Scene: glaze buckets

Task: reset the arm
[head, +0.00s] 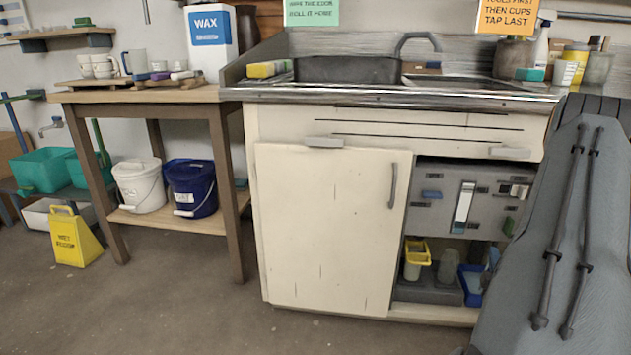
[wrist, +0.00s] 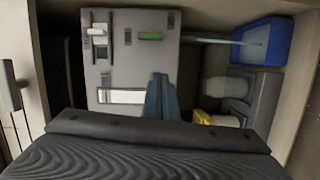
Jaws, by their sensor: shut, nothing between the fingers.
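My gripper (wrist: 160,80) shows in the wrist view as two blue-grey fingers held together, empty, rising from a dark ribbed body along the bottom edge. The fingers point toward the open right compartment under the sink and overlap a grey panel (wrist: 105,62) there in the picture. I cannot tell whether they touch it. The panel carries a white strip (wrist: 120,97), a green piece (wrist: 150,36) and small clips. In the head view, the panel (head: 435,214) hangs in the open compartment. My gripper is not visible there; my grey arm fills the right side.
Below the panel stand a yellow-rimmed cup (head: 415,260) and a blue bin (head: 471,285). The left cabinet door (head: 325,225) is shut. A side table (head: 150,95) holds a white bucket (head: 140,185) and a blue bucket (head: 191,188). A yellow floor sign (head: 74,238) stands left; the front floor is clear.

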